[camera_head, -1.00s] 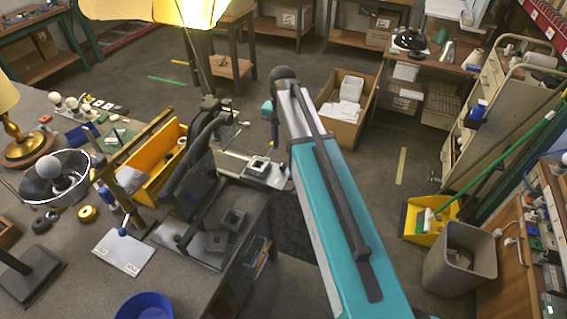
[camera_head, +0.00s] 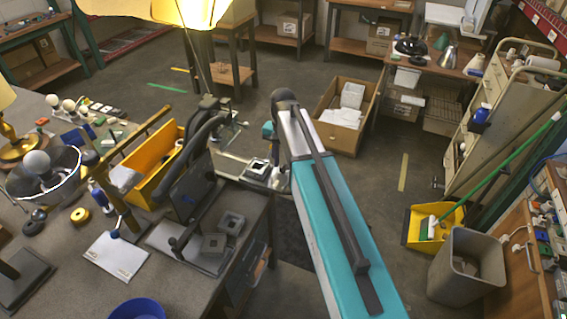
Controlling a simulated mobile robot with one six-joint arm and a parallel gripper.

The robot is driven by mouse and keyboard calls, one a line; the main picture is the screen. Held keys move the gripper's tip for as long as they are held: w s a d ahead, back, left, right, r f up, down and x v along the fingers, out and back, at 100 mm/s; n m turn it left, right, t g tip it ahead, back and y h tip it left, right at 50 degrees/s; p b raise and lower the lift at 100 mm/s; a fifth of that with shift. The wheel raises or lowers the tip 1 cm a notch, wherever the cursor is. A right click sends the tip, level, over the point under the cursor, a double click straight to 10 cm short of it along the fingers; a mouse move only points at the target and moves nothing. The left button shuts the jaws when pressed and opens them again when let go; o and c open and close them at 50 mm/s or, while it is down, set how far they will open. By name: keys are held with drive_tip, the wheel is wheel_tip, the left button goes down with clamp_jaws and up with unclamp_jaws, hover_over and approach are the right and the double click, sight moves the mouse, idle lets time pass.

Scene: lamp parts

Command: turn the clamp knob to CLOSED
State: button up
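A small blue knob (camera_head: 115,233) stands at the upper edge of a white card (camera_head: 112,260) on the grey workbench, at lower left in the head view. The card carries small printed labels that are too small to read. Which way the knob is turned cannot be made out. A brass-coloured upright (camera_head: 119,206) rises just behind the knob. My teal and black arm crosses the middle of the view, well to the right of the knob.
A yellow bin (camera_head: 151,178) and a black curved-handled fixture (camera_head: 187,182) stand behind and right of the card. A blue bowl (camera_head: 138,309) is at the bench's front. A grey waste bin (camera_head: 467,266) and cardboard box (camera_head: 341,137) stand on the floor right of my arm.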

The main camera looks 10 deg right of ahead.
clamp_jaws()
drive_tip(key=shift+n, duration=0.4)
drive_tip(key=n, duration=0.6)
drive_tip(key=shift+b, duration=0.4)
drive_tip(key=n, duration=0.5)
drive_tip(key=shift+n, duration=0.3)
drive_tip(key=n, duration=0.5)
drive_tip(key=shift+n+b, duration=0.3)
unclamp_jaws()
